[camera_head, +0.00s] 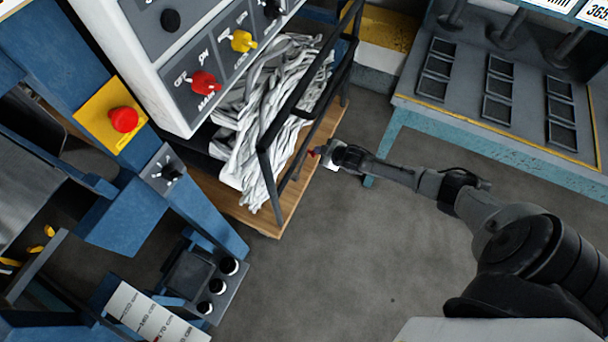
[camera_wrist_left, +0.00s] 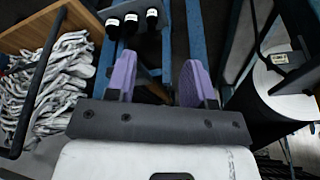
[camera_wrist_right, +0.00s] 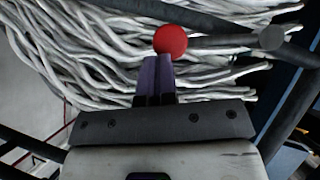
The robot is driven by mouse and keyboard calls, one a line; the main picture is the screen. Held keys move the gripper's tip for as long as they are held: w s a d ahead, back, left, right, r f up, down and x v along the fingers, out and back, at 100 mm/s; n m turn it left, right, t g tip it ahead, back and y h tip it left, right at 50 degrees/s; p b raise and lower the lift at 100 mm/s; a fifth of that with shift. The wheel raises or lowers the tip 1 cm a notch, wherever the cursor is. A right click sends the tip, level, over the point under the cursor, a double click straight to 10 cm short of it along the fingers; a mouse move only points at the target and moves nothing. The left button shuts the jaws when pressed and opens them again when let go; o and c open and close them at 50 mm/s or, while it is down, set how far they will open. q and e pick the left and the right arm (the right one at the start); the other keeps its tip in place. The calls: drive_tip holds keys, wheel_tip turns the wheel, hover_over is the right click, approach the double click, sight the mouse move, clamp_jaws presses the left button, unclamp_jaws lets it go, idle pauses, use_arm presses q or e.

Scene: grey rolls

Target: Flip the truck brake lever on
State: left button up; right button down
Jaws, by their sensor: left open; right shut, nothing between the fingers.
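The truck's lever has a red ball knob (camera_wrist_right: 170,40) on a dark bar in the right wrist view. The red ball knob also shows small in the head view (camera_head: 315,152), beside the truck's rail. My right gripper (camera_wrist_right: 158,62) is shut with nothing between its fingers. Its purple fingertips are right at the red knob and overlap it in the picture; I cannot tell whether they touch. In the head view my right gripper (camera_head: 328,152) reaches in from the right. My left gripper (camera_wrist_left: 158,80) is open and empty in the left wrist view, and out of the head view.
The truck's wooden bed (camera_head: 262,222) carries a pile of grey-white strands (camera_head: 262,115) behind dark rails. A white cabinet with red (camera_head: 204,83) and yellow (camera_head: 242,41) switches stands behind it. A blue machine fills the left. Grey floor (camera_head: 310,260) is free at the front.

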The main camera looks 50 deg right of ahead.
drive_tip(key=shift+f, duration=0.1)
idle(0.3)
drive_tip(key=s+d+r+p, duration=0.1)
drive_tip(key=s+r+p, duration=0.6)
drive_tip(key=r, duration=0.3)
drive_tip(key=shift+s+p, duration=0.35)
drive_tip(key=shift+s, duration=0.55)
drive_tip(key=shift+f, duration=0.1)
